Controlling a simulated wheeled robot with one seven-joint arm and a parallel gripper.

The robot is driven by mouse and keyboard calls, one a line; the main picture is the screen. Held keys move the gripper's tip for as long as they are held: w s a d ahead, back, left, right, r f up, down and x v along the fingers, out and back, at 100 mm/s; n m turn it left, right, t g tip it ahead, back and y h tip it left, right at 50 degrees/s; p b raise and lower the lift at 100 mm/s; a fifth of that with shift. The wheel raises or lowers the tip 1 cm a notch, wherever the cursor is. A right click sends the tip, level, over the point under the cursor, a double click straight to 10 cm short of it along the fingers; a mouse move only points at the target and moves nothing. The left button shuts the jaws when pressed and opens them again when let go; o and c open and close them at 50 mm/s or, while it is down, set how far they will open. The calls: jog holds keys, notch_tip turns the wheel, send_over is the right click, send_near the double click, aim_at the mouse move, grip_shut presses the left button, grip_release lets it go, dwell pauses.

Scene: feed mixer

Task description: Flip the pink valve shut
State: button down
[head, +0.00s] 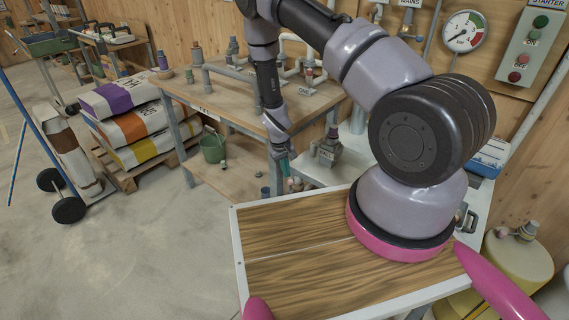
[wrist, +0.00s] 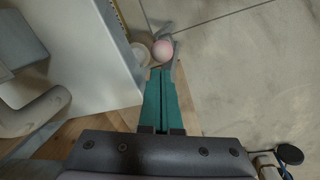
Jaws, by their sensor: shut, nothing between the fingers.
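A pale pink round knob (wrist: 162,50) shows in the wrist view just past the tips of my gripper. It appears to be part of the pink valve, but the valve's body and lever position are not clear. My gripper (wrist: 160,72) has teal fingers lying together, with nothing between them. I cannot tell whether the tips touch the knob. In the head view my gripper (head: 285,172) points down beside the right end of the wooden workbench (head: 215,95). The pink valve is too small or hidden to make out there.
Pipes and fittings (head: 240,72) stand on the workbench. A grey fitting (head: 329,148) stands on a pale surface right of my gripper. A green bucket (head: 213,147) sits on the lower shelf. Stacked sacks (head: 130,115) and a hand truck (head: 68,208) are at left.

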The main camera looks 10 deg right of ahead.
jog(key=shift+d+f, duration=0.1)
jog(key=shift+f, duration=0.8)
jog(key=shift+d+r, duration=0.1)
jog(key=shift+d, duration=0.05)
jog(key=shift+s+t+y, duration=0.15)
jog(key=shift+t+y, duration=0.15)
